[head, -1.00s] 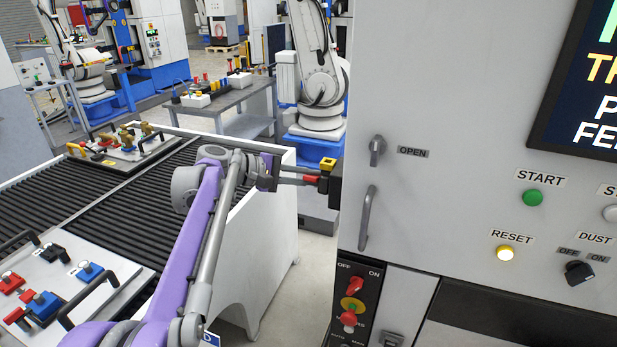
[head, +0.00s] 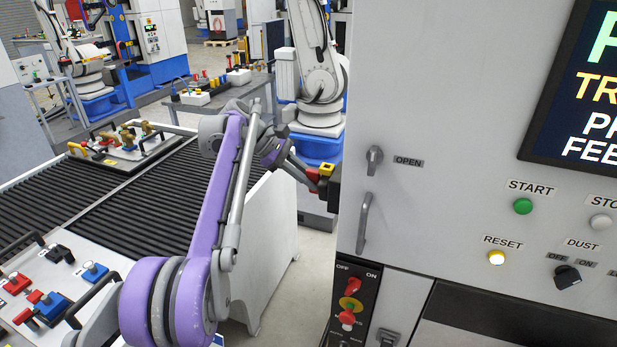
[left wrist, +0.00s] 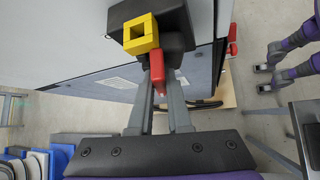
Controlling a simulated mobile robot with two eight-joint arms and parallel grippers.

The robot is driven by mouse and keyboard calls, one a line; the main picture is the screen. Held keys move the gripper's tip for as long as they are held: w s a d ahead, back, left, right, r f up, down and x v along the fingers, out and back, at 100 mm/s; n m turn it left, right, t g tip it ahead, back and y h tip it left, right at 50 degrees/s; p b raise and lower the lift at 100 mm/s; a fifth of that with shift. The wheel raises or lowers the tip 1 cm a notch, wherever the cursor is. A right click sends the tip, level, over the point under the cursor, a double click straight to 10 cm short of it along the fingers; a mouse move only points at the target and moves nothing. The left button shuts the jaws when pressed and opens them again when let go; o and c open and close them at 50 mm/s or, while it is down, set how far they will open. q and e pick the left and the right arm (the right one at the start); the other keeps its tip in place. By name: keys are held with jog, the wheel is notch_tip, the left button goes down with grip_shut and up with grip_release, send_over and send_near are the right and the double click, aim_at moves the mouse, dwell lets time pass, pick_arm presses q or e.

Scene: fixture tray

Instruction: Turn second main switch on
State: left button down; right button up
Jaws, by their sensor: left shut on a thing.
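A rotary switch with a red handle (head: 313,178), a yellow block (head: 327,170) and a black housing (head: 335,193) sits on the left side of the grey machine. My left gripper (head: 306,181) reaches it from the left, its fingers sloping down to the right. In the left wrist view, my left gripper (left wrist: 162,82) is shut on the red handle (left wrist: 157,70), with the yellow block (left wrist: 140,34) just beyond it. The OFF/ON marks of this switch do not show.
The machine's front has a door handle (head: 364,222), an OPEN latch (head: 374,160) and a black OFF/ON panel (head: 353,302) with a red switch. A roller conveyor (head: 130,190) and a fixture tray (head: 100,262) lie to the left. Open floor lies between conveyor and machine.

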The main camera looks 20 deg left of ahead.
pick_arm(q)
jog(key=shift+w+n+g, duration=0.2)
jog(key=shift+n+g, duration=0.5)
jog(key=shift+g, duration=0.5)
jog(key=c, duration=0.9)
grip_release()
jog(key=shift+o, duration=0.2)
jog(key=shift+s, duration=0.1)
